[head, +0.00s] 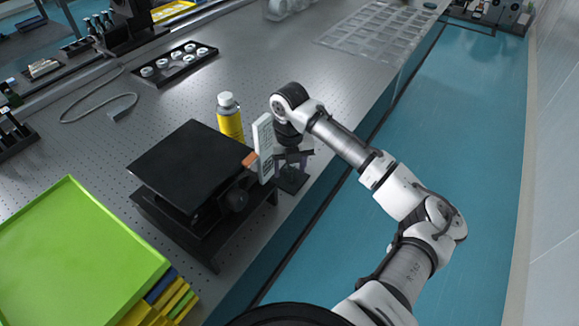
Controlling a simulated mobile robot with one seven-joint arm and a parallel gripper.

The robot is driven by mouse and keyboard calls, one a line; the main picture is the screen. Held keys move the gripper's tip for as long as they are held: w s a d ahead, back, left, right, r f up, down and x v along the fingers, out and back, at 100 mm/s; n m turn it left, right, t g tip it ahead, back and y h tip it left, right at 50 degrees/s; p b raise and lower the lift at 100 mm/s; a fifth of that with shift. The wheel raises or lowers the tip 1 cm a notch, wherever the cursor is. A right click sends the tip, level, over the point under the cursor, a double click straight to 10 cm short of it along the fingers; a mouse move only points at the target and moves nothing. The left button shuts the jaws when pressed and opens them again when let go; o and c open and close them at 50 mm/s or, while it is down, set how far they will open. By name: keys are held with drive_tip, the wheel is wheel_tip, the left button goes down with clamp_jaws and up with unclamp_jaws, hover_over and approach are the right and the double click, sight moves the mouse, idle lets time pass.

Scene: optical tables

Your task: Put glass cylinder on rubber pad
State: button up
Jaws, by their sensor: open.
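My gripper (294,157) hangs at the right edge of the optical table, pointing down, just right of a white upright panel. Its jaws are open, and I see nothing clearly held between them. A small dark square (292,181) lies on the table just below it; I cannot tell whether it is the rubber pad. A black flat plate (187,158) tops the lab jack to the left. I cannot make out the glass cylinder for certain. Clear glassy pieces (284,8) stand at the table's far end, too cut off to tell their shape.
A yellow bottle with a white cap (230,118) stands behind the white panel (264,148). A green tray (75,255) fills the near left. A black holder with white round parts (173,66) and a clear grid tray (380,30) lie farther back.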

sight(289, 166)
wheel_tip(289, 166, up, 12)
drive_tip(key=b, duration=0.2)
